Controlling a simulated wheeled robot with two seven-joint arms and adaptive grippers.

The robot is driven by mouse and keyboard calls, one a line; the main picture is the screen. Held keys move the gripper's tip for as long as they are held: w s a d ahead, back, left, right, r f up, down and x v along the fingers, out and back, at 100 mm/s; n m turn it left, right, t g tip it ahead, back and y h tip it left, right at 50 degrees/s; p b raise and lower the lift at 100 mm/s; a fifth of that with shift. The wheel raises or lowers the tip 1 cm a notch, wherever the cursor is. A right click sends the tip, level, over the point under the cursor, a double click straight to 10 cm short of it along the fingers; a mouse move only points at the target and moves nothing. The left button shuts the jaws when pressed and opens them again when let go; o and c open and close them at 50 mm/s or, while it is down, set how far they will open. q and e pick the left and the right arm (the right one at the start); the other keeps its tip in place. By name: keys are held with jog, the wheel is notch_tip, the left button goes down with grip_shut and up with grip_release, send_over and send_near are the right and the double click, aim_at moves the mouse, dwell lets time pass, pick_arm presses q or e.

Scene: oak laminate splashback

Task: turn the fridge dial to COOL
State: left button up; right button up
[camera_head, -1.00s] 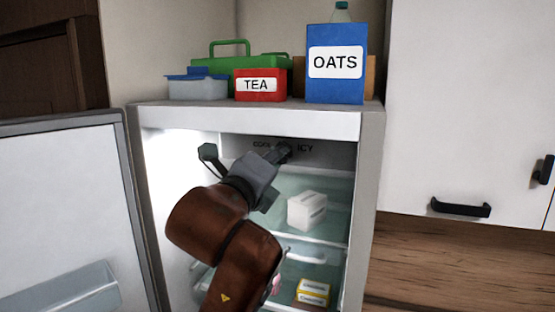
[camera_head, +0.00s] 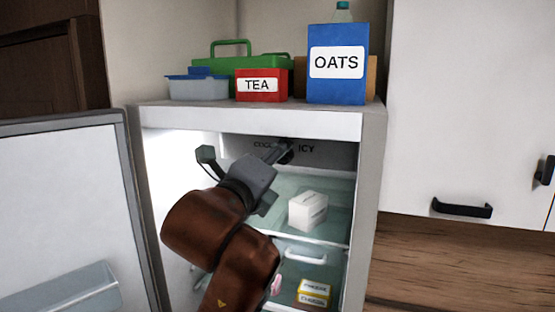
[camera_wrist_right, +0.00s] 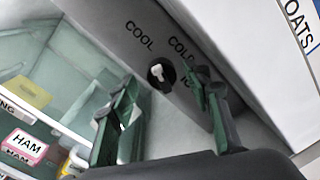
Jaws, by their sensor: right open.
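The fridge dial (camera_wrist_right: 160,74) is a small round black dial with a pale mark, on the panel inside the top of the open fridge. The words COOL (camera_wrist_right: 139,36), COLD and a partly hidden ICY are printed around it. I cannot tell for sure which word the mark points to. In the head view the dial (camera_head: 286,156) is partly covered by a finger. My right gripper (camera_wrist_right: 162,84) is open and empty, its fingers on either side of the dial in the wrist view; I cannot tell if either touches it. It also shows in the head view (camera_head: 275,176). My left gripper is out of view.
The open fridge door (camera_head: 65,210) stands at the left. A white carton (camera_head: 307,210) and a yellow box (camera_head: 314,292) lie inside below my gripper. A blue OATS box (camera_head: 336,85), a red TEA box (camera_head: 262,94) and other containers stand on top.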

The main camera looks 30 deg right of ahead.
jog(key=v, duration=1.1)
jog(key=shift+a, duration=0.15)
jog(key=shift+s+r, duration=0.1)
